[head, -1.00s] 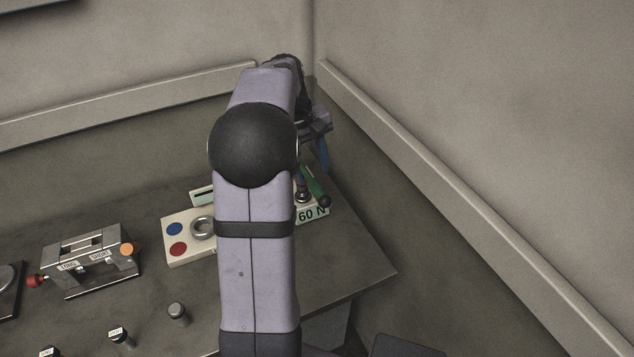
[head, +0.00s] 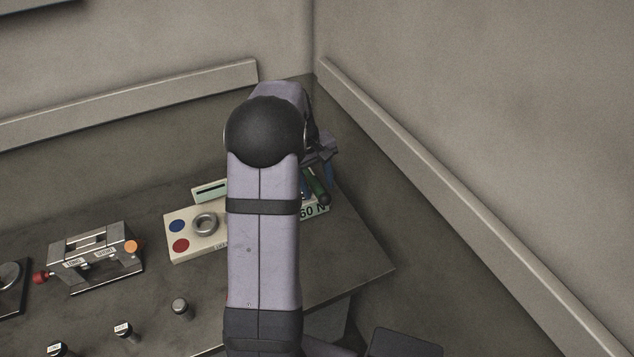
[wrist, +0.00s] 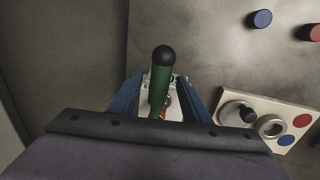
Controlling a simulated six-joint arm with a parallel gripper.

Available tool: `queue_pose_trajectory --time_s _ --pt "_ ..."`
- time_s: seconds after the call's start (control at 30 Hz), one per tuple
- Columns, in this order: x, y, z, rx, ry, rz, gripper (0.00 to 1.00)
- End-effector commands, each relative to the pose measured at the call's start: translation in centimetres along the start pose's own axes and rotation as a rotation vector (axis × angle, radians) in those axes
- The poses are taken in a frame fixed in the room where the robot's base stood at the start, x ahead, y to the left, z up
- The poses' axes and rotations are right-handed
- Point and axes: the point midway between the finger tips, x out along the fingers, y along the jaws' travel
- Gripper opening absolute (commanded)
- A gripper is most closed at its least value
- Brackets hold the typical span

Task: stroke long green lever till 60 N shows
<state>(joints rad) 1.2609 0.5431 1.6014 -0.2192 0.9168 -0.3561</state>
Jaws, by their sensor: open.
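The green lever (wrist: 160,82) with a black ball end stands between the two blue fingers of my gripper (wrist: 158,92) in the wrist view. The fingers are apart, one on each side of it, and I cannot tell whether either touches it. In the head view the green lever (head: 319,190) shows just right of my arm, close below the gripper. The lever's foot is mostly hidden in both views.
Left of my arm is a pale panel (head: 188,256) with blue and red buttons and a metal ring. Further left are a metal fixture (head: 97,258) with an orange knob and several small posts (head: 181,309). The table's right edge is close to the lever.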

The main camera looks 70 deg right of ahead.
Motion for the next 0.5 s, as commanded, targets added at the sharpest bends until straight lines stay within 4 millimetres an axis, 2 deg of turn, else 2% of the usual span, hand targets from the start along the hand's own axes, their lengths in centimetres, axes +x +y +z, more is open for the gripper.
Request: queue_pose_trajectory --time_s 0.2,0.3,0.4,0.5 --pt "0.05 -0.01 0.0 0.0 0.0 0.0 0.43" --pt "0.04 -0.01 0.0 0.0 0.0 0.0 0.19" --pt "0.03 -0.02 0.0 0.0 0.0 0.0 0.0" --pt "0.0 -0.01 -0.01 0.0 0.0 0.0 0.0"
